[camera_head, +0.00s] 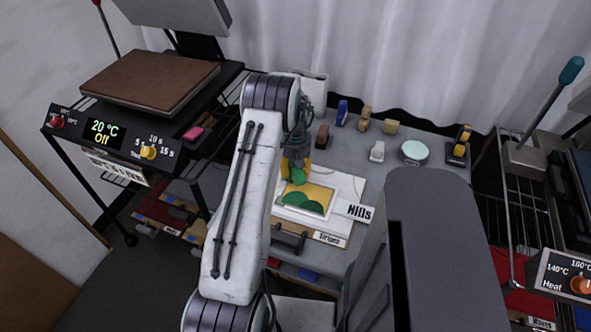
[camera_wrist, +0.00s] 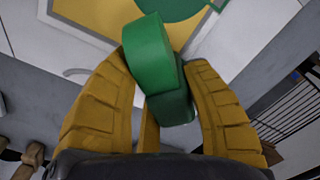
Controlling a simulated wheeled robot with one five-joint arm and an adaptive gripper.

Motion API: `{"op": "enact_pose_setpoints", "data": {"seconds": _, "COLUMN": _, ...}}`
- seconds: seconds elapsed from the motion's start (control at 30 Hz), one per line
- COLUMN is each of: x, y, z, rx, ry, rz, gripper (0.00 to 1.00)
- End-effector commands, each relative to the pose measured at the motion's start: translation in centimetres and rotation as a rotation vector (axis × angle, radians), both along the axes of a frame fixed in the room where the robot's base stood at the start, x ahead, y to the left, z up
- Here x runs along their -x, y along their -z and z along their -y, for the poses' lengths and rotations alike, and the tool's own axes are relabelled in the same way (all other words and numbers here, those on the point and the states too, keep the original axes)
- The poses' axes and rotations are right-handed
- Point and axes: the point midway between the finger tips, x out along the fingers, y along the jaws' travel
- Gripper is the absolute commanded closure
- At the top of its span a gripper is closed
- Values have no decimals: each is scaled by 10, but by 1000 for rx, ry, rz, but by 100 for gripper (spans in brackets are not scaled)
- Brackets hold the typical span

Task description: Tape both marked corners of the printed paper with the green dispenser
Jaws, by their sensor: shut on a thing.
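The green dispenser (camera_wrist: 150,55) is held between the yellow fingers of my gripper (camera_wrist: 165,95) in the wrist view. In the head view the green dispenser (camera_head: 298,175) shows below my gripper (camera_head: 295,165), over the upper part of the printed paper (camera_head: 322,205). The paper has a yellow field with green hill shapes and lies on a white sheet on the grey table. It also shows in the wrist view (camera_wrist: 105,18), beyond the dispenser. I cannot tell whether the dispenser touches the paper. The marked corners are not clear, and my arm hides part of the paper's left side.
Several small items, including a blue one (camera_head: 342,112), a white one (camera_head: 377,151) and a pale round tin (camera_head: 413,152), stand at the table's back. Heat presses stand left (camera_head: 150,80) and right (camera_head: 560,275).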

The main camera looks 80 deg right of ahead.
Motion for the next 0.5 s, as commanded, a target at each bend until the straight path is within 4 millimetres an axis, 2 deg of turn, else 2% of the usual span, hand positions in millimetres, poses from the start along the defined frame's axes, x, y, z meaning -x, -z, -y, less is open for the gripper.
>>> {"op": "enact_pose_setpoints", "data": {"seconds": 0.5, "x": 0, "y": -37, "z": 1, "rx": 5, "ry": 0, "rz": -1, "gripper": 87}}
